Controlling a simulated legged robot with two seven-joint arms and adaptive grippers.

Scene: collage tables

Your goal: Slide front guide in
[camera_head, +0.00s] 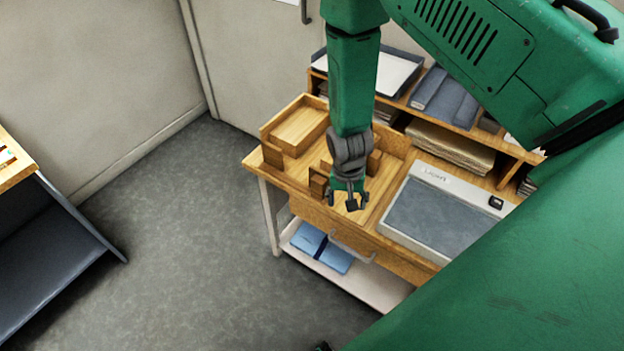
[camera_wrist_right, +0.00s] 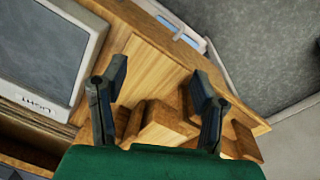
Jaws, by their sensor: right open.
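My right gripper (camera_head: 349,190) hangs open over the front part of a wooden-topped cart (camera_head: 385,240). In the right wrist view the two dark fingers (camera_wrist_right: 158,82) are spread wide, with nothing between them. A small brown wooden block (camera_head: 318,183), perhaps the front guide, stands just left of the gripper in the head view. Another brown block (camera_head: 272,156) stands by the shallow wooden tray (camera_head: 268,136). A further block (camera_head: 374,162) is partly hidden behind my wrist. Wooden blocks (camera_wrist_right: 170,122) also show below the fingers in the right wrist view.
A grey light box (camera_head: 440,218) lies on the cart, right of the gripper. A shelf behind holds paper stacks (camera_head: 450,146) and a black paper tray (camera_head: 385,72). Blue folders (camera_head: 320,248) lie on the lower shelf. Grey floor (camera_head: 190,240) is clear at left.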

